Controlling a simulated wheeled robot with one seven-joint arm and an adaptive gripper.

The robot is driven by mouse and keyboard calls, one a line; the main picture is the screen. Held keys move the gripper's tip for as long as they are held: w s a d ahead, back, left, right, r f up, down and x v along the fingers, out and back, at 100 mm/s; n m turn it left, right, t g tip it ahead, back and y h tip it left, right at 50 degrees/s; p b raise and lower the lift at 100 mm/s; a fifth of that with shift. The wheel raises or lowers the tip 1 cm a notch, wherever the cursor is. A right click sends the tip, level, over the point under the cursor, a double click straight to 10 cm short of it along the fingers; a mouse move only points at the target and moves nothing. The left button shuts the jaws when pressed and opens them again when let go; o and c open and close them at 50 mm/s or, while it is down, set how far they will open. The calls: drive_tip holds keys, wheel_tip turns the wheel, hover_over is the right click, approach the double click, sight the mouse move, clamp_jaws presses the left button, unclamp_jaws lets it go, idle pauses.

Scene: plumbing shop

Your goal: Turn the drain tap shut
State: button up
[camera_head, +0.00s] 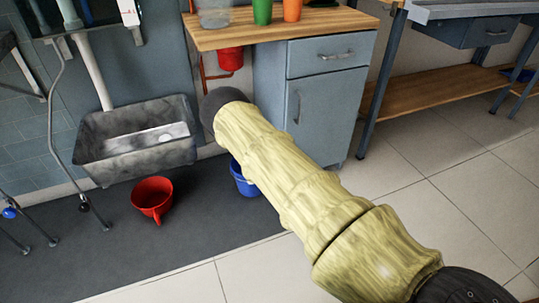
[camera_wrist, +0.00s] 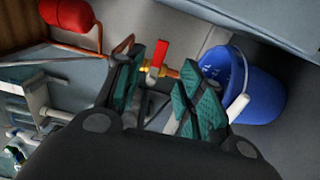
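The drain tap (camera_wrist: 161,53) has a red lever handle on a yellow, brass-like body and shows in the wrist view, a little above the middle. My gripper (camera_wrist: 165,80) is open, with its two teal-padded fingers spread on either side of the line to the tap. The red lever appears in the gap between the fingertips, nearer the left finger. I cannot tell whether a finger touches it. In the head view my arm hides the tap and the gripper.
A blue bucket (camera_wrist: 255,85) stands right of the tap; part of it shows in the head view (camera_head: 243,180). A red vessel (camera_head: 230,59) with copper pipe hangs beneath the wooden counter (camera_head: 270,27).

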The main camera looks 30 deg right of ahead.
drive_tip(key=shift+s+a, duration=0.15)
drive_tip(key=shift+s, duration=1.05)
drive_tip(key=s+a+f+m+g, duration=0.4)
drive_tip(key=s+f+m+g, duration=0.15)
drive_tip(key=s, duration=0.55)
drive_tip(key=s+a+f+m+g, duration=0.4)
drive_tip(key=s+f, duration=0.3)
drive_tip(key=s, duration=0.4)
drive_tip(key=s+a+r+m+g+y, duration=0.1)
drive_tip(key=s+a+m+g, duration=0.3)
drive_tip(key=s+a, duration=0.55)
drive_tip(key=s+a+r+m+g+y, duration=0.15)
drive_tip(key=s+a+m+g, duration=0.3)
drive_tip(key=s, duration=1.05)
wheel_tip(320, 180, up, 36)
drive_tip(key=d+p, duration=0.1)
drive_tip(key=p, duration=3.4)
drive_tip(key=shift+w+d+f+n+p, duration=0.15)
drive_tip(key=shift+w+f+n+p, duration=0.05)
drive_tip(key=shift+w+n+p, duration=0.2)
drive_tip(key=shift+c, duration=0.3)
